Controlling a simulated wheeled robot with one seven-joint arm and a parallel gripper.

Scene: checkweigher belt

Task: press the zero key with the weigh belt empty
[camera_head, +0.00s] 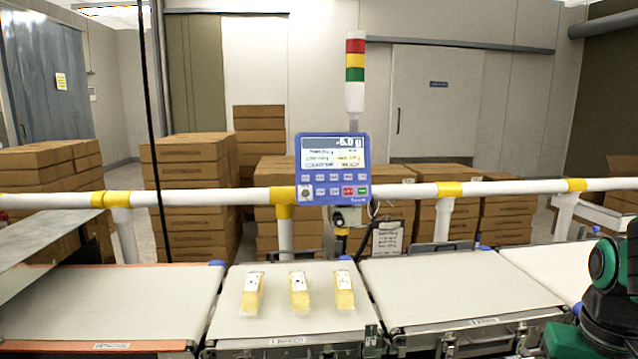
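The blue weigh terminal (333,168) is mounted at the white rail, facing me. Its screen (335,151) has a top readout that looks like -5.0 g, though the digits are small. Below are two rows of small keys (334,184), mostly blue, with one red and one green at lower right; their labels are too small to read, so I cannot tell which is zero. The middle belt (225,308) below the terminal carries three yellow packs with white labels: left (251,293), centre (299,291) and right (344,289). My gripper is out of view.
An orange-edged belt (110,305) lies left of the middle belt, and another empty belt (450,289) lies right. A white rail (410,191) with yellow clamps runs behind. A red-yellow-green light tower (355,68) rises above the terminal. Stacked cartons (188,190) stand behind. Part of my arm shows at lower right.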

